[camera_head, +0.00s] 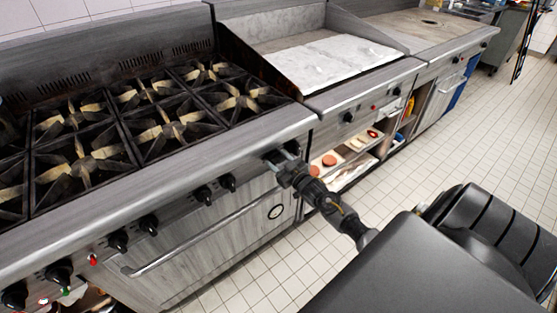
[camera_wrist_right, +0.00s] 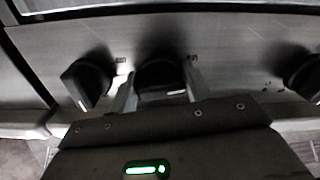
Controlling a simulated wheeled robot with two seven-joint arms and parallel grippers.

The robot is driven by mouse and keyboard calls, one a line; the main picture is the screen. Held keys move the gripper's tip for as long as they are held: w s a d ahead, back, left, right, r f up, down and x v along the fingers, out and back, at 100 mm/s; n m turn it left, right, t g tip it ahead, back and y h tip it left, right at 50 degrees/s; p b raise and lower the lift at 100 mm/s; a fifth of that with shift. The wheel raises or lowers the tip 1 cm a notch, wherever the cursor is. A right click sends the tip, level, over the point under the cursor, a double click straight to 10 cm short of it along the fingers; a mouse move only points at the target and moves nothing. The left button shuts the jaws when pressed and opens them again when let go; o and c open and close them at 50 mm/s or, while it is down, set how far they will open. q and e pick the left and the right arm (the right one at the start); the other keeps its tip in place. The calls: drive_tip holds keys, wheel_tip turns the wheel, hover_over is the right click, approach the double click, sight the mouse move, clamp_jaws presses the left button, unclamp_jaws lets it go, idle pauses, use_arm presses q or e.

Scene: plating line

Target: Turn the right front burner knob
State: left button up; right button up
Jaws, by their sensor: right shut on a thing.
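My right gripper (camera_head: 284,160) reaches the right end of the stove's front panel in the head view. In the right wrist view its two fingers (camera_wrist_right: 159,88) stand on either side of a black burner knob (camera_wrist_right: 161,76) with a white mark. The gripper is shut on this knob. In the head view the gripper largely hides the knob. The right wrist view shows another black knob (camera_wrist_right: 88,82) close to the left of the held one. My left gripper is not in view.
The stove's grates (camera_head: 170,125) lie behind the panel. Several more knobs, including one (camera_head: 204,195), run leftward along it. An oven handle (camera_head: 200,240) sits below. A griddle (camera_head: 320,60) stands to the right, above shelves with food (camera_head: 330,160). The tiled floor (camera_head: 420,140) is open.

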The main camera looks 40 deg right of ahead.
drive_tip(key=m+p, duration=0.1)
drive_tip(key=m, duration=0.3)
drive_tip(key=shift+a+r+m+p, duration=0.1)
drive_tip(key=shift+m+p, duration=0.2)
drive_tip(key=shift+p, duration=0.05)
drive_tip(key=m+p, duration=0.2)
drive_tip(key=m, duration=0.3)
drive_tip(key=shift+a+m, duration=0.1)
drive_tip(key=shift+m, duration=0.2)
drive_tip(key=m+p, duration=0.2)
drive_tip(key=m, duration=0.3)
drive_tip(key=shift+r, duration=0.1)
drive_tip(key=shift+m+p, duration=0.85)
drive_tip(key=shift+m, duration=1.65)
drive_tip(key=shift+a, duration=0.1)
drive_tip(key=o, duration=0.9)
drive_tip(key=s, duration=1)
drive_tip(key=shift+s+a, duration=0.1)
drive_tip(key=shift+s, duration=0.3)
